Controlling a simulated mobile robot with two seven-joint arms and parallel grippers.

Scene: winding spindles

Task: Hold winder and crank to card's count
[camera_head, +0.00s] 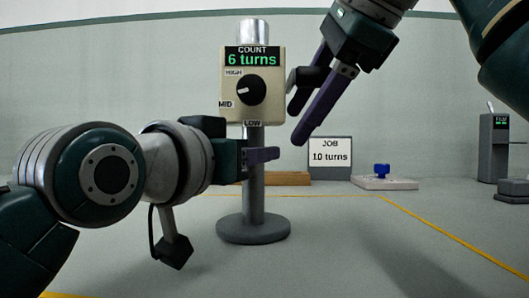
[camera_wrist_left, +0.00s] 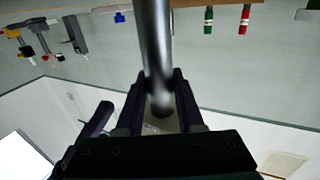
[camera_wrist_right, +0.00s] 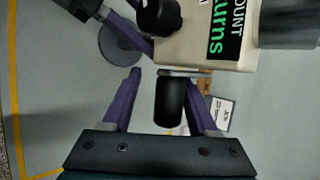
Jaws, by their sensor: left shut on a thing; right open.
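The winder (camera_head: 236,110) is a beige box on a grey post (camera_head: 253,190) with a round base. Its display (camera_head: 252,57) reads COUNT 6 turns. Its black dial (camera_head: 251,90) points left, roughly toward MID. The job card (camera_head: 330,157) reads 10 turns. My left gripper (camera_head: 262,155) is shut on the post just below the box; the post also shows between its fingers in the left wrist view (camera_wrist_left: 155,50). The black crank handle (camera_wrist_right: 169,101) sticks out of the box's right side. My right gripper (camera_head: 300,116) is open, its fingers on either side of the handle.
A pale block with a blue knob (camera_head: 382,171) lies right of the card. A grey device with a small green display (camera_head: 494,145) stands at the far right. A wooden strip (camera_head: 288,179) lies behind the post. Yellow lines mark the grey surface, which is clear at front right.

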